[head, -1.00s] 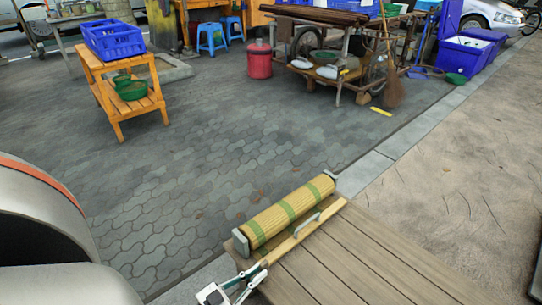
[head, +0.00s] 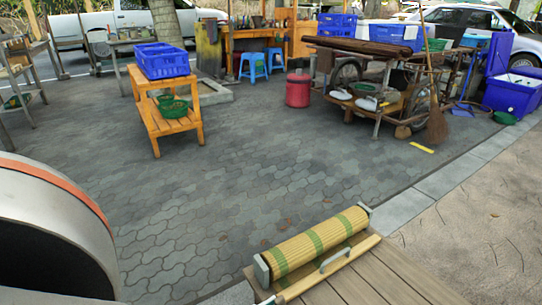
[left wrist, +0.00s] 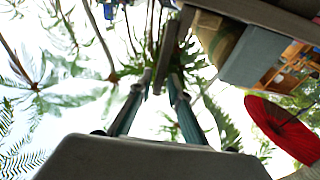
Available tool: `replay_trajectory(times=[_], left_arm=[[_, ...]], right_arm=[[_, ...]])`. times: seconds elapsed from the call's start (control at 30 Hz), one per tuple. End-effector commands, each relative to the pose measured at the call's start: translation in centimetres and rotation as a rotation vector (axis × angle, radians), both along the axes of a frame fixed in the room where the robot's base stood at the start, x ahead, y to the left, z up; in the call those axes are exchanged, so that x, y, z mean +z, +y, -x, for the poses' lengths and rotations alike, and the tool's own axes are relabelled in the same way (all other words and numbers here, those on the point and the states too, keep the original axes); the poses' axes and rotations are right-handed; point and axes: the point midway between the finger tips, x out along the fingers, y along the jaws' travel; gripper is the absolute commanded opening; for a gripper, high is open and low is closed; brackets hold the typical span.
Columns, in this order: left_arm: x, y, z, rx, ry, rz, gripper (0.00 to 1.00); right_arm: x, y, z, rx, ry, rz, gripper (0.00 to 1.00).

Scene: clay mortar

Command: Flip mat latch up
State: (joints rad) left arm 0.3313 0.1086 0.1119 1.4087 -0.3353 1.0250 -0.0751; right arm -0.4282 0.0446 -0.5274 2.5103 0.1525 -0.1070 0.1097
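A rolled straw mat with green bands (head: 315,240) lies on the wooden platform in the head view, with grey end caps. A pale wooden bar (head: 368,243) with a grey handle (head: 336,260) runs along its near side. My left gripper is nearly all below the head picture, with only a bit of it (head: 268,300) near the bar's left end. In the left wrist view its two fingers (left wrist: 158,84) are apart, and a narrow brown bar (left wrist: 166,58) reaches down between them. I cannot tell whether they touch it. I cannot make out the latch clearly. My right gripper is not in view.
The planked platform (head: 392,280) fills the lower right. Paved ground behind it is clear. An orange stand (head: 172,122) with a blue crate (head: 163,62), a red bin (head: 298,90) and a cart (head: 375,100) stand further back. A red umbrella (left wrist: 283,128) shows in the left wrist view.

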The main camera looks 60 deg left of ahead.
Motion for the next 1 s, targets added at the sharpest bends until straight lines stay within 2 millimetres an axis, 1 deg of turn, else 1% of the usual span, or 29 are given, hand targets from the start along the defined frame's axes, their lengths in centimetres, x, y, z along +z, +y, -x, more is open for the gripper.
replay_trajectory(times=[0.33,0.47,0.57,0.9,1.0], left_arm=[[0.1,0.0,0.1,0.0,-0.002,0.001,0.26],[-0.2,0.0,0.8,-0.001,0.0,0.001,0.26],[-0.5,0.1,2.3,-0.001,0.003,0.001,0.26],[-1.7,0.3,8.9,0.0,0.002,0.001,0.26],[-2.0,0.3,10.2,-0.001,0.001,0.0,0.26]], right_arm=[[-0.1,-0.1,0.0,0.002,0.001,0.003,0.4],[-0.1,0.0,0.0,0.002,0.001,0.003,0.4],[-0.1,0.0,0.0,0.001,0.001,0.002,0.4],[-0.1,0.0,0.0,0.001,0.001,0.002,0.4],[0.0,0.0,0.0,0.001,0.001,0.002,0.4]])
